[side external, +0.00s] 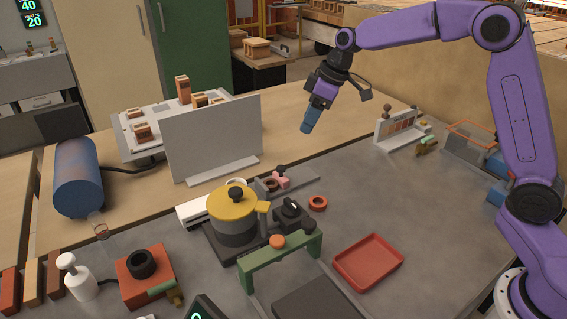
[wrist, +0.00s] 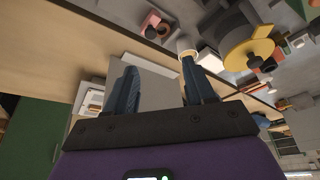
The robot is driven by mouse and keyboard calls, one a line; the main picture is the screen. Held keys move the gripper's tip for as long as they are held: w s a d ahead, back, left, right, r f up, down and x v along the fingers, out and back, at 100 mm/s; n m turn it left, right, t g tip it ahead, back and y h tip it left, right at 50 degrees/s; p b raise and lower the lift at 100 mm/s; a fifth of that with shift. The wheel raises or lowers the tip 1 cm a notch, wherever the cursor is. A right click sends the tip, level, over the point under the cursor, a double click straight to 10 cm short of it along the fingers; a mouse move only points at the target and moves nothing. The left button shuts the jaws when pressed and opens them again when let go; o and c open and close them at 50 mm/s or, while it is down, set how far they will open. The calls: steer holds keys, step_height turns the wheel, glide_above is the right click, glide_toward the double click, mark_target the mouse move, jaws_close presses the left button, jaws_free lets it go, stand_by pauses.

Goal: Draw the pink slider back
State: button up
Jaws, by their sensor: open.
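The pink slider (side external: 282,181) sits on a small grey rail base behind the yellow-lidded pot, with a dark knob near it. In the wrist view the pink slider (wrist: 153,21) shows near the top, beyond the fingertips. My gripper (side external: 307,130) hangs in the air above and behind the slider, well apart from it, with its fingers pointing down. In the wrist view my gripper (wrist: 158,65) has its two blue fingers spread with nothing between them.
A grey upright panel (side external: 213,139) stands left of the slider. A pot with a yellow lid (side external: 232,207), a black knob box (side external: 290,213) and an orange ring (side external: 318,203) are close in front. A green bridge (side external: 285,255) and red tray (side external: 368,262) lie nearer.

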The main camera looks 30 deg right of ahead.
steer(key=w+d, duration=0.1)
steer(key=w, duration=0.1)
glide_toward(281, 167)
steer(key=x, duration=0.8)
steer(key=shift+f, duration=0.15)
